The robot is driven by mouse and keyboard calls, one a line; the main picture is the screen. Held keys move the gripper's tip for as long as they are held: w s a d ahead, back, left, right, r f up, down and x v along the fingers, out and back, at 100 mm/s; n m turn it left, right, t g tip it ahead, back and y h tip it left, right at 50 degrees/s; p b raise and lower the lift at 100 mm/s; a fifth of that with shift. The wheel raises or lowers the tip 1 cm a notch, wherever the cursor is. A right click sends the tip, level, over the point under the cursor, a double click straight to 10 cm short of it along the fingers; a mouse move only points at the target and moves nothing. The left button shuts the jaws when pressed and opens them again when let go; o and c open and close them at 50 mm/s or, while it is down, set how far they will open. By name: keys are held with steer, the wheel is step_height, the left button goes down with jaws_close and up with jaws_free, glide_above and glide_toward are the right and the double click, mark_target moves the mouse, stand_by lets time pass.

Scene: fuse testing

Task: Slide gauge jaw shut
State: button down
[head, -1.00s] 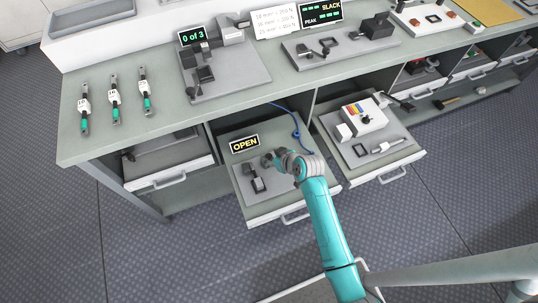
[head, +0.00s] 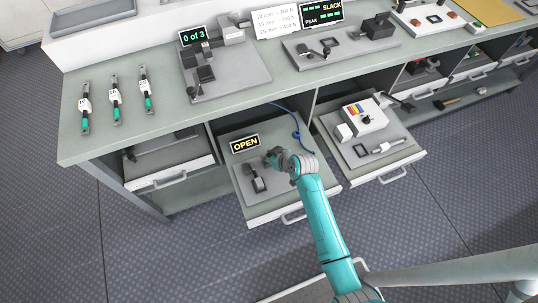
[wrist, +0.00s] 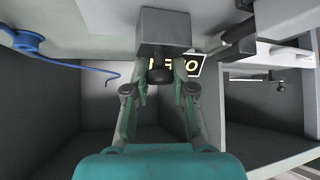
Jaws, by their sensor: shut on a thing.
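The gauge lies in the open middle drawer (head: 283,205) in the head view, with a dark upright piece (head: 258,184) at the front. A sign (head: 245,144) behind it reads OPEN. My gripper (head: 272,161) reaches down over the back of the gauge and partly hides it. In the wrist view a grey block (wrist: 165,30), which looks like the gauge jaw, has a dark round knob (wrist: 161,75) below it. My gripper (wrist: 163,84) is shut on that knob, one finger on each side. The jaw's gap is not clearly visible.
The right drawer (head: 390,166) stands open with a white box (head: 363,116). The left drawer (head: 168,178) is partly open. Three fuses (head: 115,103) lie on the bench, near a display (head: 194,37) reading 0 of 3.

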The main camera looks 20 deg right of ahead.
steer(key=shift+a, duration=2)
steer(key=c, duration=0.9)
jaws_free()
steer(key=shift+a, duration=0.1)
steer(key=shift+c, duration=0.2)
steer(key=v, duration=1.2)
